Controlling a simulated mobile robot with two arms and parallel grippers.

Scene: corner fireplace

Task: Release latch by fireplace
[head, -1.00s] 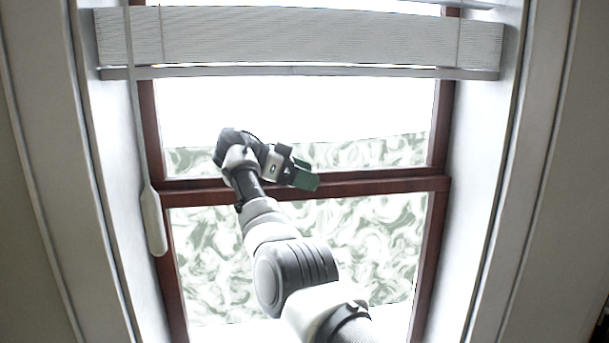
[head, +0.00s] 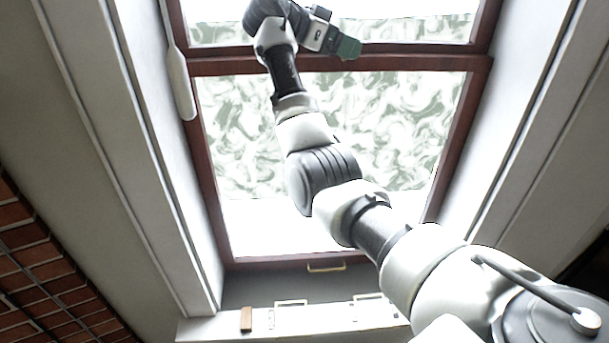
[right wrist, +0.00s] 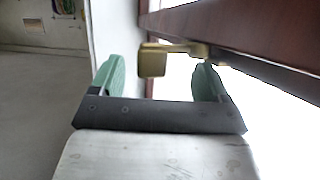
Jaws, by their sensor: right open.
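A brass latch (right wrist: 165,58) projects from the dark red window frame (right wrist: 245,25) in the right wrist view. My right gripper (right wrist: 161,80) is open there, with one green fingertip on each side of the latch in the picture. The latch shows at the mouth of the gap; I cannot tell how deep it sits, and I see no clear contact. In the head view my right gripper (head: 347,47) is at the window's middle rail (head: 420,63), where I cannot make out the latch. My left gripper is not in view.
A brass handle (head: 326,267) is on the window's bottom rail. Below is a white sill (head: 230,328) with a small brown block (head: 246,319). A blind cord's white pull (head: 180,85) hangs at the left. Brick (head: 35,250) shows at lower left.

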